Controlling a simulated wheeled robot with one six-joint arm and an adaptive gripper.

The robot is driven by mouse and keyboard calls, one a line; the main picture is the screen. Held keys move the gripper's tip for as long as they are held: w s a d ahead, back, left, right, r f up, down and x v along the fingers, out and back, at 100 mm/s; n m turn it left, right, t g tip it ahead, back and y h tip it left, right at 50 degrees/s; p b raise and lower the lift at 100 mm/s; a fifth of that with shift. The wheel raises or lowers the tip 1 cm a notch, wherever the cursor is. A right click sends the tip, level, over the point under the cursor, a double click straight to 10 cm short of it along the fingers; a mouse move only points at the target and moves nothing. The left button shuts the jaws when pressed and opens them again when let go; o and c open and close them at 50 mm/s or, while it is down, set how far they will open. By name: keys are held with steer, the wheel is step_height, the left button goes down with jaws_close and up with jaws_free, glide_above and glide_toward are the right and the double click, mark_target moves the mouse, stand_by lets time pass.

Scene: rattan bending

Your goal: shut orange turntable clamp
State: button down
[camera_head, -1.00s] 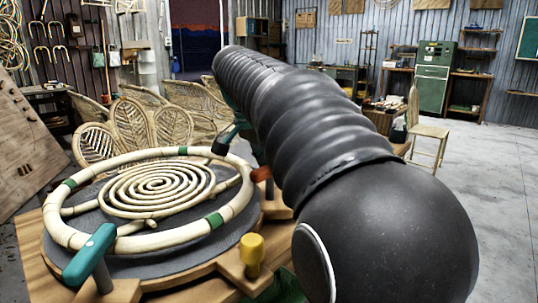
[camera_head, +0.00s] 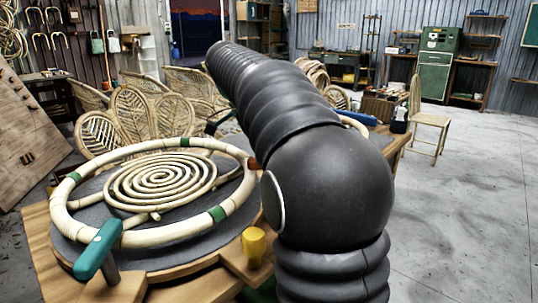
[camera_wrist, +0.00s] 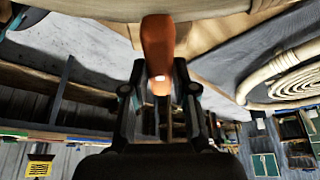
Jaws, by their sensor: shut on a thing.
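The orange clamp (camera_wrist: 157,45) fills the upper middle of the wrist view, its lower end between my fingers. My gripper (camera_wrist: 158,78) is shut on it, one finger on each side. In the head view only a small orange bit of the clamp (camera_head: 253,163) shows at the right rim of the turntable (camera_head: 75,240), beside my arm. My gripper is hidden behind my arm there. A pale rattan ring (camera_head: 140,238) with green bands and a rattan spiral (camera_head: 160,182) lie on the turntable.
A teal clamp (camera_head: 98,248) stands at the turntable's front left and a yellow knob (camera_head: 254,242) at its front right. A dark green lever (camera_head: 218,120) shows behind. Woven chair backs (camera_head: 130,112) stand beyond.

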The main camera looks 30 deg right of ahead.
stand_by(0.4)
steer(key=c, duration=0.9)
jaws_free()
steer(key=shift+v, duration=3.75)
steer(key=shift+w, duration=0.1)
